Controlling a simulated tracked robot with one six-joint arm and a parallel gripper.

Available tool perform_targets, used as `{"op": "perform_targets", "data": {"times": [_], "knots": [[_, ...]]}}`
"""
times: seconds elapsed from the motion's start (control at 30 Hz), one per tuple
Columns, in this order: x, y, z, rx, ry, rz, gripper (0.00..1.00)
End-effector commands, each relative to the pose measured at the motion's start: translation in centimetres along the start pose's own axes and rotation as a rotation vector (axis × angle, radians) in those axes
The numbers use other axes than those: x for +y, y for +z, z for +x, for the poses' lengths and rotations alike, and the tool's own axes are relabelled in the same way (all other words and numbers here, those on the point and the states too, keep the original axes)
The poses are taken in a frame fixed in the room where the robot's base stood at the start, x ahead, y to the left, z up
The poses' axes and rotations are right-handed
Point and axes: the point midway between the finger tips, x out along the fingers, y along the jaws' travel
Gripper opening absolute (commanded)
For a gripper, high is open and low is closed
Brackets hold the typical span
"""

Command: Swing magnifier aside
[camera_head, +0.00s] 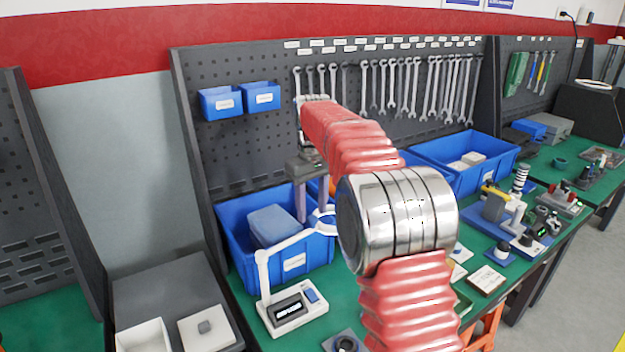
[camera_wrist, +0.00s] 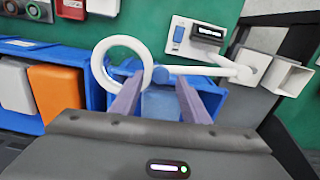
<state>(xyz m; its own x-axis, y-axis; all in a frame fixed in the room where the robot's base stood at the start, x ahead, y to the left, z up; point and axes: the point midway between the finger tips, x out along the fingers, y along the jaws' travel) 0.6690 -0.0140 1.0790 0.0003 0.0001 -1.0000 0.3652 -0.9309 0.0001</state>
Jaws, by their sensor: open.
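The magnifier is a white ring on a jointed white arm. Its ring (camera_wrist: 97,76) is at left in the wrist view, and its arm (camera_wrist: 205,71) runs right to a post. In the head view, the arm (camera_head: 288,241) rises from a white base (camera_head: 298,316) with a dark display and blue switch. My gripper (camera_head: 313,218) points down by the ring, which it partly hides.
A blue bin (camera_head: 238,232) holding a pale blue block stands behind the magnifier, under the pegboard (camera_head: 240,150) of wrenches. A grey box (camera_head: 170,287) is at left. Another blue bin (camera_head: 490,155) and small test devices are at right. A green strip of bench lies around the base.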

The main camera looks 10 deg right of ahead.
Motion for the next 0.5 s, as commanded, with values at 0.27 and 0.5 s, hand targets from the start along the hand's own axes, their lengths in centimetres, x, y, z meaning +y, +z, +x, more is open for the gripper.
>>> {"op": "perform_targets", "data": {"times": [0.27, 0.5], "knots": [[0.0, -0.1, -4.2, 0.003, 0.001, 0.0, 0.42], [0.0, -0.2, -7.5, 0.003, 0.001, -0.001, 0.42]]}}
